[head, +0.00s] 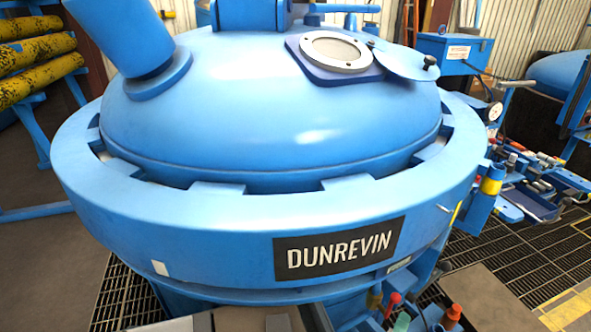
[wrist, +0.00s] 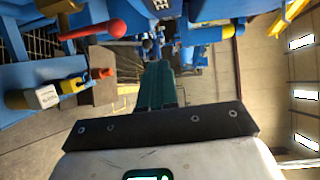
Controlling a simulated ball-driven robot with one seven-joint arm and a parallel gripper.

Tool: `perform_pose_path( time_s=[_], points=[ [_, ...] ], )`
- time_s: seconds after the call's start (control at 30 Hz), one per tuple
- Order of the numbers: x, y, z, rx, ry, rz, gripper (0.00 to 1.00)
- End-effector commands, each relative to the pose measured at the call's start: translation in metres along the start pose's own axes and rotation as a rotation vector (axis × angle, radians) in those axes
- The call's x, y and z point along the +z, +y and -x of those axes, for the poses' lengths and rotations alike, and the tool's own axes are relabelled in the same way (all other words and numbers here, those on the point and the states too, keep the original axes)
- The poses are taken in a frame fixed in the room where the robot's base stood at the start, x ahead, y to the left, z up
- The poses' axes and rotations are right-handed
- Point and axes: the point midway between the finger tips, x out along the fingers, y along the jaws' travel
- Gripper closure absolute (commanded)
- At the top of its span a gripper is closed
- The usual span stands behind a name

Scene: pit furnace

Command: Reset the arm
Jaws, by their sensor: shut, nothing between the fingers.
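My gripper (wrist: 158,68) shows in the wrist view as two dark green fingers side by side, pointing away from a black bar and a white housing. The fingers are together with nothing between them. They touch nothing that I can see, with open floor beyond and blue equipment past the tips. In the head view I cannot make out the gripper; parts of my own body show at the bottom edge.
A large blue vessel (head: 270,110) marked DUNREVIN fills the head view. A tool-laden blue stand (head: 530,200) is at its right, yellow rollers (head: 35,50) at its left. A red-knobbed lever (wrist: 95,30) is left of the fingers. Bare floor (wrist: 210,90) lies right of them.

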Motion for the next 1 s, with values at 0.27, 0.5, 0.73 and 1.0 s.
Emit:
perform_pose_path(
  time_s=[0.27,0.5,0.73,1.0],
  points=[
    [0.023,-0.036,0.006,-0.149,-0.227,0.116,1.0],
    [0.055,-0.065,0.041,-0.303,-0.574,0.37,1.0],
    [0.063,-0.048,0.096,-0.324,-0.934,0.738,1.0],
    [0.005,0.004,0.153,-0.098,-1.264,1.204,1.0]
  ],
)
